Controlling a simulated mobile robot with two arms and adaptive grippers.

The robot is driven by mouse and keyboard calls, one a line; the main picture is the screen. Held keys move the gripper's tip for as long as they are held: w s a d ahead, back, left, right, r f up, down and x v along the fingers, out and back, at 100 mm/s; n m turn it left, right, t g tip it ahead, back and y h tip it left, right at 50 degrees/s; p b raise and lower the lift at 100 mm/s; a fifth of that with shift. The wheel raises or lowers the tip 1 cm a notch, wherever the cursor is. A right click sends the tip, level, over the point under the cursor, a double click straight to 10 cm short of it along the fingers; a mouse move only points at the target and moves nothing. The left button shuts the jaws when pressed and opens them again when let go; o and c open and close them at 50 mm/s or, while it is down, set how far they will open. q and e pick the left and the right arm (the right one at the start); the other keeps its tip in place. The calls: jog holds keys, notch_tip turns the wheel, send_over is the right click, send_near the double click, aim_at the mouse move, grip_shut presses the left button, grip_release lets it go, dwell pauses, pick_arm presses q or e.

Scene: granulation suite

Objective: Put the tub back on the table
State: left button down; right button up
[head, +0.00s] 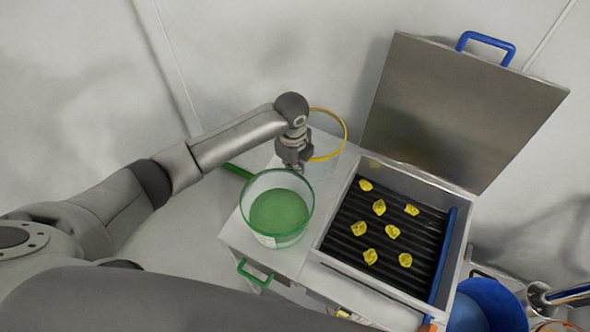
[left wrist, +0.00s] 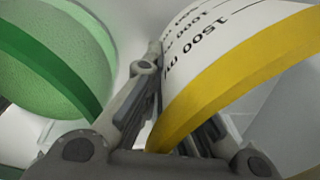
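A clear tub with a yellow rim (head: 343,125) is at the back of the white table (head: 296,258) in the head view. In the left wrist view its yellow rim (left wrist: 230,75) and printed volume marks fill the right side. My left gripper (head: 297,167) is at the tub's left side, with the rim and wall between its fingers (left wrist: 170,115); it looks shut on them. The tub's base is hidden, so I cannot tell whether it touches the table.
A green-rimmed clear tub (head: 277,238) with green contents stands on the table in front of my left gripper. To the right is an open metal box (head: 465,235) with yellow lumps on a dark ribbed bed and a raised lid (head: 460,110). A blue container (head: 487,305) is lower right.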

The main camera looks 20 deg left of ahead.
pick_arm(q)
notch_tip(320, 180, down, 2)
jog(key=shift+f, duration=0.35)
jog(key=shift+f, duration=0.15)
jog(key=c, duration=1.6)
grip_release()
jog(key=shift+c, duration=0.2)
jog(key=shift+r, duration=0.25)
notch_tip(320, 180, up, 12)
jog(key=b, duration=0.1)
jog(key=shift+s+a, duration=0.15)
jog(key=shift+s, duration=0.25)
